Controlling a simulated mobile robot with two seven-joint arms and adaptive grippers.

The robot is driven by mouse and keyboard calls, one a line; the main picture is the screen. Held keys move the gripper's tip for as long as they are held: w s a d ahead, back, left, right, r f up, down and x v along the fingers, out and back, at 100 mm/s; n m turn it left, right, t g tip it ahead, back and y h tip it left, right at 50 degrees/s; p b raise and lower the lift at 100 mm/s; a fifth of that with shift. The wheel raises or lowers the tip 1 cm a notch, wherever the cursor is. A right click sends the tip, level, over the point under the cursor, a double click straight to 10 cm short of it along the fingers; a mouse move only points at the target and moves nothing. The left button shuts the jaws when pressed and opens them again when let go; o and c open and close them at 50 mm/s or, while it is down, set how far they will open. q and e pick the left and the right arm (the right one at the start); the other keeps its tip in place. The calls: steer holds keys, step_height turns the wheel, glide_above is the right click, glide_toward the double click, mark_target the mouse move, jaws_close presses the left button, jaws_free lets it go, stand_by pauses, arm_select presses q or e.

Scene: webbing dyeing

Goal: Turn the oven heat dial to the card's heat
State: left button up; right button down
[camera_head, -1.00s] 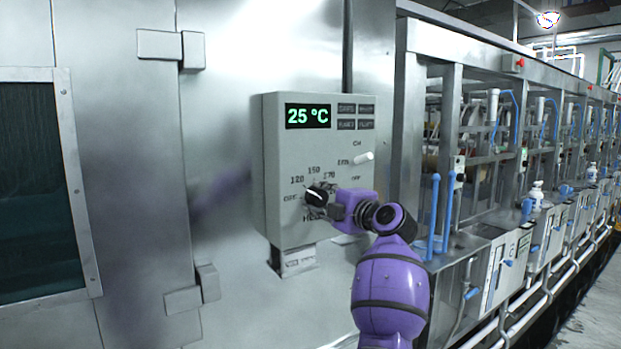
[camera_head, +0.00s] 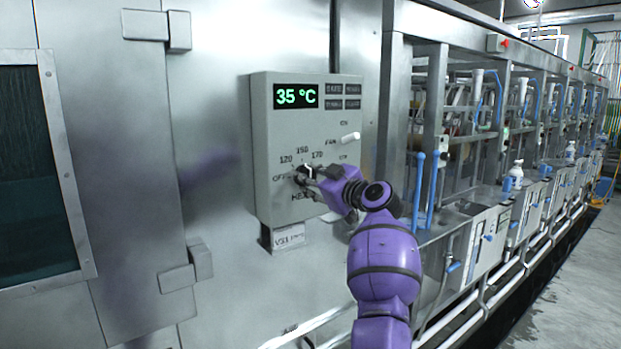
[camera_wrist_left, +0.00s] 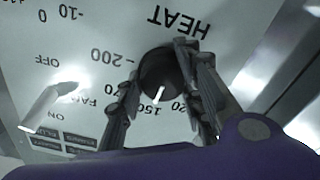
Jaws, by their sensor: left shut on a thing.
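The heat dial (camera_wrist_left: 159,73) is a round dark knob with a white pointer line on the grey oven control box (camera_head: 262,140). It also shows, partly hidden, in the head view (camera_head: 304,172). My left gripper (camera_head: 312,176) has its fingers on either side of the dial and is shut on it; the fingers also show in the left wrist view (camera_wrist_left: 160,88). In the wrist view, which is upside down, the pointer points about at the 150 mark. The display (camera_head: 296,96) reads 35 °C in green. My right gripper is not in view.
A white fan switch (camera_head: 350,137) sticks out of the box above and right of the dial. A small label (camera_head: 289,238) below the box is too blurred to read fully. Oven doors stand left; a metal machine frame with blue pipes (camera_head: 418,190) stands right.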

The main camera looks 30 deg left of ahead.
arm_select(q)
steer(key=m, duration=0.2)
steer(key=r+m, duration=0.1)
steer(key=shift+d+m, duration=0.15)
steer(key=shift+m, duration=0.25)
steer(key=m, duration=0.4)
steer(key=shift+f, duration=0.15)
steer(key=shift+f+m, duration=0.1)
steer(key=shift+m, duration=0.2)
steer(key=o, duration=1.1)
steer(key=shift+w, duration=0.1)
steer(key=shift+f, duration=0.25)
steer(key=shift+d, duration=0.1)
steer(key=v, duration=1.2)
